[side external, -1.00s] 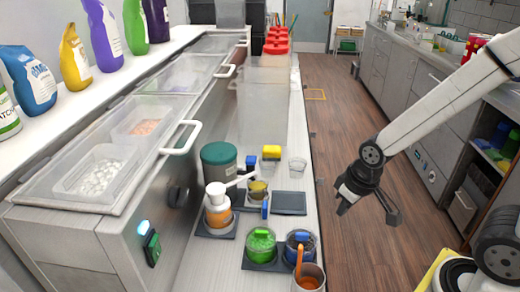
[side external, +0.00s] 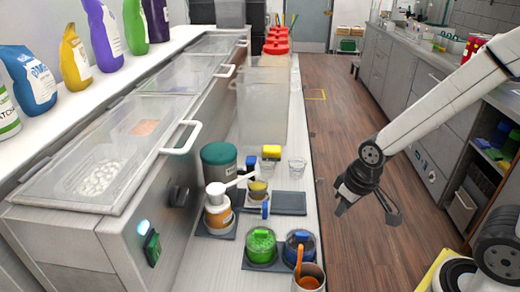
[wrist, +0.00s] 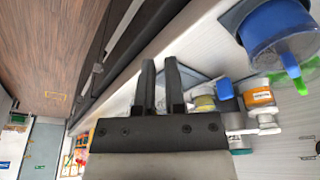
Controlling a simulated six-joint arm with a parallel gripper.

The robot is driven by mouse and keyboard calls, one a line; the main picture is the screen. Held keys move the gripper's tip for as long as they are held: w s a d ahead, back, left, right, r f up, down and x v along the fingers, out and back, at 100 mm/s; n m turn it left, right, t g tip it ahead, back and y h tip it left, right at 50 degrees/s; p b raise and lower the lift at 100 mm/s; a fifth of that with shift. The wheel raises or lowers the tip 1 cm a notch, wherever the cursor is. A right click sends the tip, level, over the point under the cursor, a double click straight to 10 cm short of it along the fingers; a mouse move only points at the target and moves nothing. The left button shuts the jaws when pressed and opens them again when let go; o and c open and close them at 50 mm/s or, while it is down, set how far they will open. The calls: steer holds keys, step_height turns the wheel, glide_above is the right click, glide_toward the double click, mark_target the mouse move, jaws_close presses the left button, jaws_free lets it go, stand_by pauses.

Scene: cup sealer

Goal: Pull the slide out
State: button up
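No part is plainly recognisable as the slide, and I cannot tell where it is. On the counter is a cluster with an orange container with a white pump top (side external: 218,210), a small yellow-topped cup (side external: 257,190) with a blue piece (side external: 265,209) beside it, and a dark flat plate (side external: 289,203) to its right. My gripper (side external: 368,213) is open and empty, right of the counter over the floor, apart from everything. In the wrist view the two dark fingers (wrist: 160,68) have a gap between them with nothing held.
Green-lidded (side external: 261,246) and blue-lidded (side external: 300,246) jars and a copper cup with an orange utensil (side external: 308,279) stand at the counter's near end.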

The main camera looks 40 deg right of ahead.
steer(key=o, duration=0.4)
steer(key=shift+w, duration=0.1)
steer(key=shift+c, duration=0.2)
steer(key=shift+o, duration=0.5)
steer(key=shift+w+a+r, duration=0.1)
steer(key=shift+w+a, duration=0.05)
steer(key=shift+w, duration=0.05)
step_height(320, 180, up, 4)
steer(key=n+g, duration=0.3)
steer(key=n, duration=0.6)
glide_above(265, 205)
steer(key=shift+f, duration=3.95)
